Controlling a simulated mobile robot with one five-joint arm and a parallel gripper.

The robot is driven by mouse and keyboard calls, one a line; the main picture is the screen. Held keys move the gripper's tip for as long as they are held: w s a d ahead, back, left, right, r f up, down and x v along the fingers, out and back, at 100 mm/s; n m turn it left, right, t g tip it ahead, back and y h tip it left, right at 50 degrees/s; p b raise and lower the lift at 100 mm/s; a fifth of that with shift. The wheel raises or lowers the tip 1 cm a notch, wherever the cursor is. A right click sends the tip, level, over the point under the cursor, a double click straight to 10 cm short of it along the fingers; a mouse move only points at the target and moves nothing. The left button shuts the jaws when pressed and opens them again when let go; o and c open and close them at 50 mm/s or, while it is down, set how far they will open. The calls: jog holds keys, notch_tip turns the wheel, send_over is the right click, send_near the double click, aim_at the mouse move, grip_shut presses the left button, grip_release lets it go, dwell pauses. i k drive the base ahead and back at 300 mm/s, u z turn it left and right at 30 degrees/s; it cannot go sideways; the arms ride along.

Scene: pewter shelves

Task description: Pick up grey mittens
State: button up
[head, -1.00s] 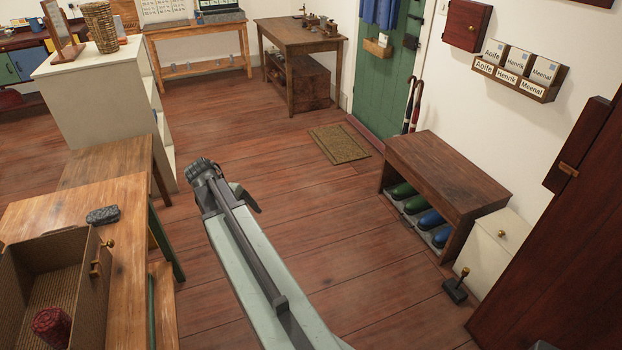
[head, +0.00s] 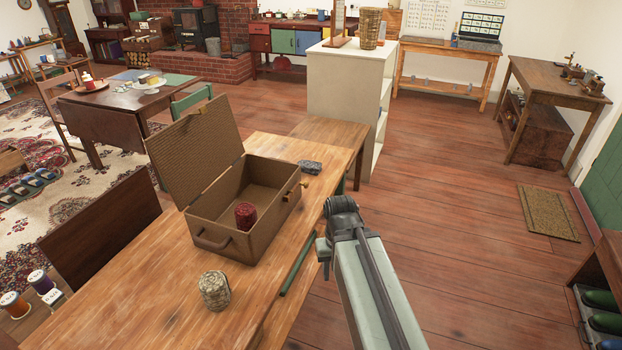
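A small dark-grey mottled bundle (head: 310,167), which looks like the grey mittens, lies on the wooden table (head: 345,140) just beyond the open wicker box (head: 262,232). My gripper (head: 337,222) is in the air beside the table's right edge, below and to the right of the bundle in the picture and apart from it. Its fingertips are turned away from the camera, so I cannot see whether it is open or shut.
A dark-red roll (head: 245,216) is inside the box, whose lid (head: 195,150) stands open. A beige-grey mottled roll (head: 214,291) stands on the near tabletop. A white shelf unit (head: 340,80) is behind the table.

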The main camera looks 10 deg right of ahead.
aim_at(308, 166)
jog(key=u, duration=2.9)
jog(key=k, duration=1.25)
jog(key=z, duration=1.45)
jog(key=i, duration=0.85)
jog(key=z, duration=0.05)
